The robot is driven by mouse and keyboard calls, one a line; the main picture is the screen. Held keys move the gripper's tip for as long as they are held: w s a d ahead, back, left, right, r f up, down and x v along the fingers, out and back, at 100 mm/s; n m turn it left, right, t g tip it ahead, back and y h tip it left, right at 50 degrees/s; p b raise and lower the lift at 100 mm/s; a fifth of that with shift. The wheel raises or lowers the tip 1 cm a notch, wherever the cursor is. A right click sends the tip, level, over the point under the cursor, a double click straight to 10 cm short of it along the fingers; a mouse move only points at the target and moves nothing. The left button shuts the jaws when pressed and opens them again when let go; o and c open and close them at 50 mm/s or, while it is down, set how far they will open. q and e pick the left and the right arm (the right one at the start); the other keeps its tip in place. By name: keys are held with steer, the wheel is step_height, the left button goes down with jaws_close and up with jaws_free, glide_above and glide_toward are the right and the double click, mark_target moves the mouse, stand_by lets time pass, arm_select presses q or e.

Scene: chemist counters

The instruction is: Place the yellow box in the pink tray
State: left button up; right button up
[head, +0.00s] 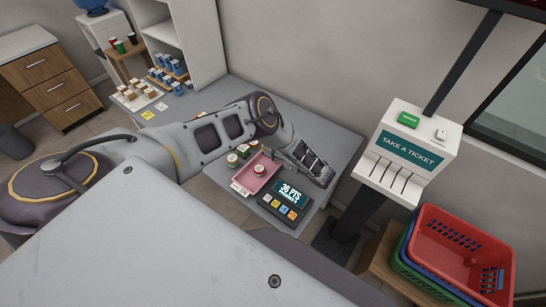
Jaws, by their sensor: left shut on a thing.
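The pink tray (270,181) lies on the grey counter, left of a dark points display. A small round-topped jar (259,168) stands in it. My left arm reaches in from the left, over the counter. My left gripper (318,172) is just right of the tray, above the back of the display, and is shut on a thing. The hand hides what it holds, and I cannot make out a yellow box anywhere. My right gripper is out of view.
Small jars (233,159) stand by the tray's left end. The points display (289,202) sits at the counter's front right. A ticket stand (408,148) rises to the right, with stacked baskets (460,255) below. Trays of small bottles (140,97) lie on the far left counter.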

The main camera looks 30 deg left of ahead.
arm_select(q)
steer(key=shift+d+f, duration=0.15)
steer(key=shift+f, duration=1.25)
steer(key=shift+f, duration=0.1)
steer(key=shift+s+f, duration=0.1)
steer(key=shift+f, duration=0.45)
steer(key=shift+f+b, duration=1.05)
steer(key=shift+f, duration=0.2)
steer(key=o, duration=1)
steer(key=shift+f, duration=0.1)
steer(key=shift+o, duration=0.2)
